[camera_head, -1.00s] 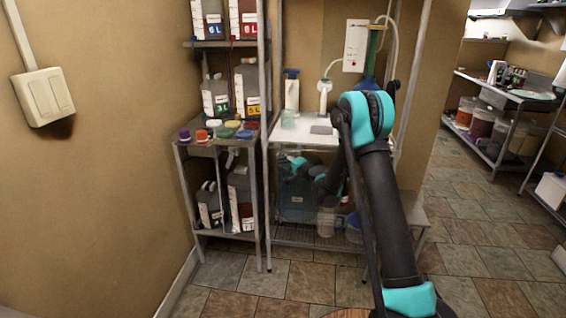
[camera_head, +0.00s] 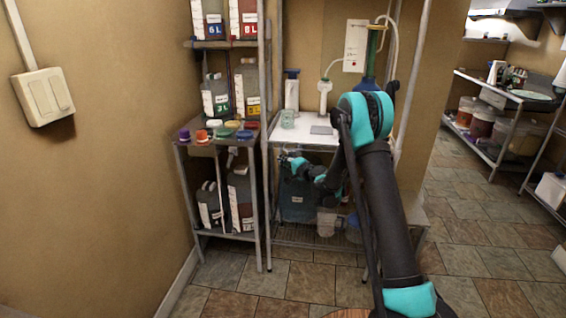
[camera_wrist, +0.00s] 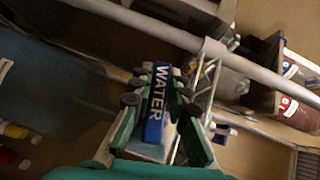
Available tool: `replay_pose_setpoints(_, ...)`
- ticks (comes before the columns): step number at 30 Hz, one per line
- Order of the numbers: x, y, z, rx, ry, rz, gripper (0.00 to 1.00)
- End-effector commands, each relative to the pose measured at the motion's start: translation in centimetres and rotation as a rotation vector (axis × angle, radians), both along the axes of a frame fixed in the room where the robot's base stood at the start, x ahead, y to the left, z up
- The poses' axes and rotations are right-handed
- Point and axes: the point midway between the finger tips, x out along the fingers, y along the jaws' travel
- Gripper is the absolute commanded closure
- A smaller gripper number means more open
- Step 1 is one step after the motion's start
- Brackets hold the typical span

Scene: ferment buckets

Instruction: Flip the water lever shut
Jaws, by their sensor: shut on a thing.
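The water lever (camera_wrist: 156,103) is a blue bar with white "WATER" lettering in the wrist view. My gripper (camera_wrist: 155,84) has its green fingers on both sides of the lever and is shut on it. In the head view my gripper (camera_head: 287,160) is small, just below the white table top, at the front left of the stand. The lever cannot be made out there. Whatever the lever turns is hidden in the wrist view.
A white table (camera_head: 306,139) carries a glass jar (camera_head: 288,119) and bottles. A shelf rack with labelled jugs (camera_head: 216,97) and coloured lids (camera_head: 225,132) stands close on the left. A blue container (camera_head: 297,203) sits under the table. Tiled floor is open at right.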

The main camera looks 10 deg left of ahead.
Motion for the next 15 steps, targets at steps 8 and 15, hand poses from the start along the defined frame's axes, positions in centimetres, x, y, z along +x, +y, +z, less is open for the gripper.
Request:
replay_pose_setpoints(8, -0.01, 0.1, 0.64, 0.147, -0.003, 0.001, 1.0)
replay_pose_setpoints(15, -0.06, 0.06, 1.0, 0.206, -0.006, 0.0, 1.0)
